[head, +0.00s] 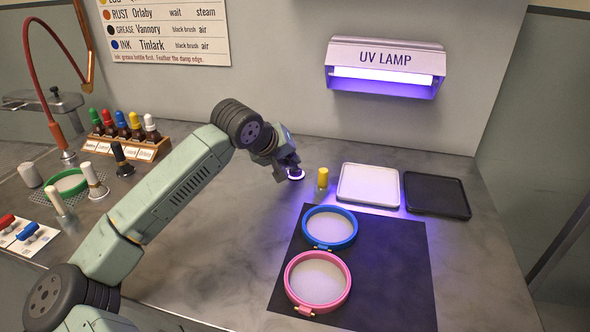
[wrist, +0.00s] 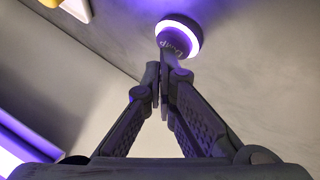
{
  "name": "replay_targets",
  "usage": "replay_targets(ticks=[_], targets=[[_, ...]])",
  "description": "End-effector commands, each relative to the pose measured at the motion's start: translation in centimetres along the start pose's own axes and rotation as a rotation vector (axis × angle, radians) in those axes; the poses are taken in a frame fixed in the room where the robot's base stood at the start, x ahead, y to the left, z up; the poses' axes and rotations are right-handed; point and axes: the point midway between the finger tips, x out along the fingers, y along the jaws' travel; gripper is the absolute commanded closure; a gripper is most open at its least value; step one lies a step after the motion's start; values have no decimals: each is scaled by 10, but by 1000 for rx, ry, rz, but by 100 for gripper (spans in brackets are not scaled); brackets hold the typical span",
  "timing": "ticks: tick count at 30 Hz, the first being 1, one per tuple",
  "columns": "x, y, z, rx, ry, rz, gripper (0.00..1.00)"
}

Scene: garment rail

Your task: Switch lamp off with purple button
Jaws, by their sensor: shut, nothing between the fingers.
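The UV lamp (head: 385,75) on the back wall is lit and glows purple; its tube also shows in the wrist view (wrist: 18,150) at the lower left. The round button (head: 296,174) on the table has a glowing ring. In the wrist view the button (wrist: 180,34) shows a white-purple lit ring and a dark cap with lettering, partly hidden by a fingertip. My gripper (head: 290,166) is shut and empty, with its fingertips at the button. In the wrist view the fingertips (wrist: 162,75) overlap the cap's edge; I cannot tell whether they touch it.
A yellow-capped bottle (head: 323,178) stands just right of the button. A white tray (head: 368,185) and a black tray (head: 437,195) lie further right. A dark mat (head: 395,270) holds a blue hoop (head: 330,228) and a pink hoop (head: 318,282). Several dropper bottles stand in a rack (head: 125,146) at left.

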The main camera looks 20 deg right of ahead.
Motion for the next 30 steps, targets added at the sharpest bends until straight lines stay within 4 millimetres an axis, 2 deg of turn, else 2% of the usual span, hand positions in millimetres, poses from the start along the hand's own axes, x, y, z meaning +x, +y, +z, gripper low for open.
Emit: replay_targets(ticks=[30], targets=[[8,-6,6,-1,-4,-2,100]])
